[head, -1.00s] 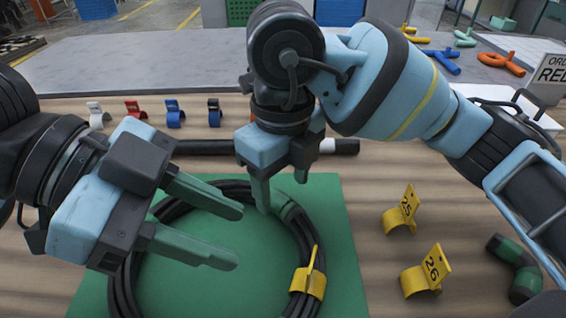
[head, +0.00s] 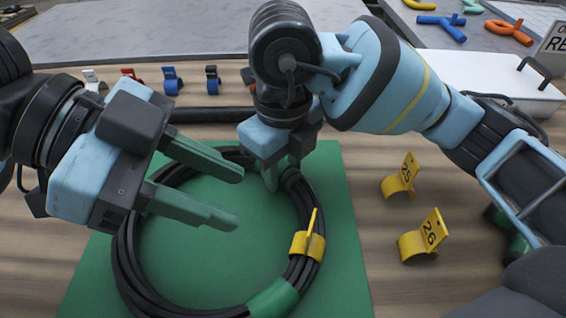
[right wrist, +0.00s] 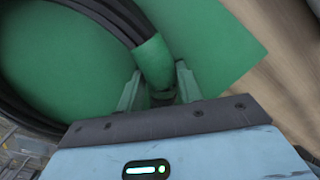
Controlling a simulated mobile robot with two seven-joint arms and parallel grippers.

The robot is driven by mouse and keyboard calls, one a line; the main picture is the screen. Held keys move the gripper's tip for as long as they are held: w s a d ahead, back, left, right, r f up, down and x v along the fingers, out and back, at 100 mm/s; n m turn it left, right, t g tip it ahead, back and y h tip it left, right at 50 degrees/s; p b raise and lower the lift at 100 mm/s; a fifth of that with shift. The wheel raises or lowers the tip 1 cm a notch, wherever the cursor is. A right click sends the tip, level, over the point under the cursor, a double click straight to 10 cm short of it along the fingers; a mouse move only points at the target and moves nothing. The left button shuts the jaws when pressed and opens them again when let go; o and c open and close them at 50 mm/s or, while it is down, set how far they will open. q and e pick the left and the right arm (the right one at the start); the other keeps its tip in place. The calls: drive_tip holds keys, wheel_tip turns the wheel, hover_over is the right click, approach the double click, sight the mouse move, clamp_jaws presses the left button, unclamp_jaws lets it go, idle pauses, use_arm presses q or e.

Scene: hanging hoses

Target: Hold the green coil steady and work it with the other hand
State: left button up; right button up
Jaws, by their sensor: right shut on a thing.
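A coil of black hose with green bands (head: 124,258) lies on a green mat (head: 345,245). A yellow tag clip numbered on neither visible side (head: 308,243) sits on the coil's right side. The right wrist view shows the green-banded hose (right wrist: 153,60) between the fingers of that gripper (right wrist: 158,88). My left gripper (head: 238,198) is open and empty above the coil's left part, with its fingers pointing right. It hides some of the coil's far left side.
Yellow clips marked 25 (head: 398,182) and 26 (head: 420,243) stand on the wooden table right of the mat. Several small coloured clips (head: 172,82) line the back. A dark rod (head: 210,114) lies behind the mat. A white case (head: 490,82) is at back right.

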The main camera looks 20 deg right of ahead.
clamp_jaws()
drive_tip(key=o, duration=0.9)
unclamp_jaws()
wheel_tip(320, 180, up, 12)
